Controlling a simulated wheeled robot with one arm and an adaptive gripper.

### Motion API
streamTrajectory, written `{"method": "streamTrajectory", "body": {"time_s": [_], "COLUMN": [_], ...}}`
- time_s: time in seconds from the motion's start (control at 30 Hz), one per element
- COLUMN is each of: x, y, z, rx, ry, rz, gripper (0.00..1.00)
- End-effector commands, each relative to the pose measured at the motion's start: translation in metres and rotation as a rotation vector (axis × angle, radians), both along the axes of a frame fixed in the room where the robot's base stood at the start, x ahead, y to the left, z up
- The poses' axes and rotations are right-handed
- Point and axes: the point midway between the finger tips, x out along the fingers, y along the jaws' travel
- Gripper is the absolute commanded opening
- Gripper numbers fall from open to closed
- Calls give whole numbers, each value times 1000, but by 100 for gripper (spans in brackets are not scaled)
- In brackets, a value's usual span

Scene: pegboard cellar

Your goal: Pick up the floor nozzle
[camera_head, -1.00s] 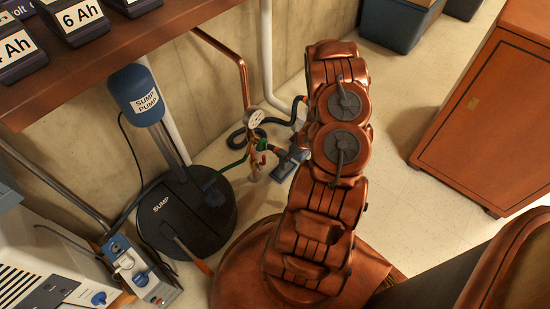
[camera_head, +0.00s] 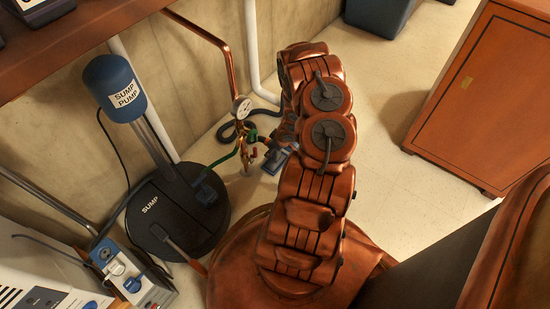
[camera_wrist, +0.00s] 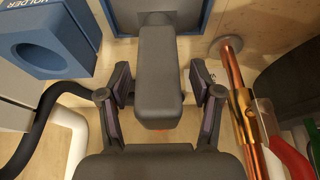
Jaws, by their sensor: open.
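The floor nozzle shows in the wrist view as a dark grey, blocky neck (camera_wrist: 160,85) with a blue and grey head at the top edge. My gripper (camera_wrist: 160,98) is open, with one finger on each side of the neck. A gap shows on both sides, so the fingers look apart from it. In the head view the blue nozzle (camera_head: 274,161) lies low near the wall, partly hidden behind my arm. My gripper is hidden there by the arm.
A blue holder (camera_wrist: 57,50) stands left of the nozzle in the wrist view, with a black hose below it. A copper pipe (camera_wrist: 240,100) and a red handle (camera_wrist: 285,155) are close on the right. The sump pump (camera_head: 113,88) stands at left; floor before the cabinet (camera_head: 480,90) is clear.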

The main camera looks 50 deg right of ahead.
Motion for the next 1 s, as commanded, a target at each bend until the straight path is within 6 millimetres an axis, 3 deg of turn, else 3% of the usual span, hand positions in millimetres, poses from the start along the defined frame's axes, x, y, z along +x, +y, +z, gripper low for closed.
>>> {"method": "streamTrajectory", "body": {"time_s": [0.27, 0.87, 1.0], "x": [2, 3, 3], "y": [-1, -1, -1], "z": [-2, -1, -1], "rx": [-1, -2, -2], "ry": [-2, -2, -2], "rz": [1, 0, 0], "gripper": [62, 0, 0]}}
